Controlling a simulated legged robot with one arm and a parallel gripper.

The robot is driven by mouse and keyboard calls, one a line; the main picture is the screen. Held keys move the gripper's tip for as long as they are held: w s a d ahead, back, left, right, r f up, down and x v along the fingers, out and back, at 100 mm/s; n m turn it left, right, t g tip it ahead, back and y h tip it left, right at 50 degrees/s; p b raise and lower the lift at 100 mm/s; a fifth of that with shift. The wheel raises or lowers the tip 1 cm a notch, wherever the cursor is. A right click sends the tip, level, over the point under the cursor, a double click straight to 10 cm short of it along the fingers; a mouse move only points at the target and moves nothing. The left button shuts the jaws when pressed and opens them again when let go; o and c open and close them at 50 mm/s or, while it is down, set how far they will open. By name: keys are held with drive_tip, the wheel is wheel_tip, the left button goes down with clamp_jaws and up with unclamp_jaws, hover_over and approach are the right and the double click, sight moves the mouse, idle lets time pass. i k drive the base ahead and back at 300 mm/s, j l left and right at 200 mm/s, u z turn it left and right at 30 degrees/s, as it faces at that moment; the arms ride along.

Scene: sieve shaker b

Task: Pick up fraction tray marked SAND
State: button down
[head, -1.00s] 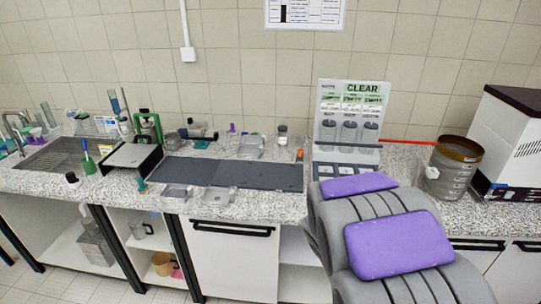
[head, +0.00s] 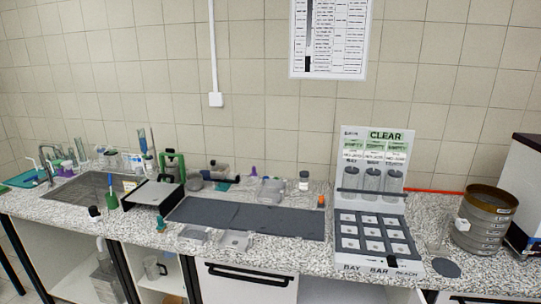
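Two shallow clear trays sit at the counter's front edge, before the dark mat: a left one (head: 193,235) and a right one (head: 235,241). Clear containers (head: 270,191) stand behind the mat, partly overlapping in view. No SAND marking is readable on any of them at this size, so I cannot tell which is the SAND tray. My gripper is not in view.
A dark mat (head: 245,217) lies mid-counter. Right of it stands a display board (head: 372,135) reading CLEAR, with cylinders and a gridded base. A sieve stack (head: 484,222) is far right; a balance (head: 152,194) and sink (head: 85,188) are left.

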sight(237, 241)
drive_tip(key=k+l+u, duration=0.1)
drive_tip(key=l, duration=0.35)
drive_tip(key=k+l, duration=0.2)
drive_tip(key=l, duration=0.3)
drive_tip(key=k+l+u, duration=0.15)
drive_tip(key=l, duration=0.3)
drive_tip(key=k+l, duration=0.2)
drive_tip(key=l, duration=0.25)
drive_tip(key=k+l+u, duration=0.15)
drive_tip(key=l, duration=0.25)
drive_tip(key=k+l, duration=0.25)
drive_tip(key=l, duration=0.2)
drive_tip(key=k+l+u, duration=0.15)
drive_tip(key=l, duration=0.25)
drive_tip(key=i+j+u, duration=0.6)
drive_tip(key=i, duration=0.25)
drive_tip(key=i+j+u, duration=0.3)
drive_tip(key=i, duration=0.15)
drive_tip(key=i+u, duration=0.3)
drive_tip(key=i, duration=0.15)
drive_tip(key=i+z, duration=0.35)
drive_tip(key=i+j+z, duration=0.65)
drive_tip(key=i, duration=0.15)
drive_tip(key=i+j+z, duration=0.25)
drive_tip(key=z, duration=0.15)
drive_tip(key=i+j+z, duration=0.5)
drive_tip(key=j+z, duration=0.3)
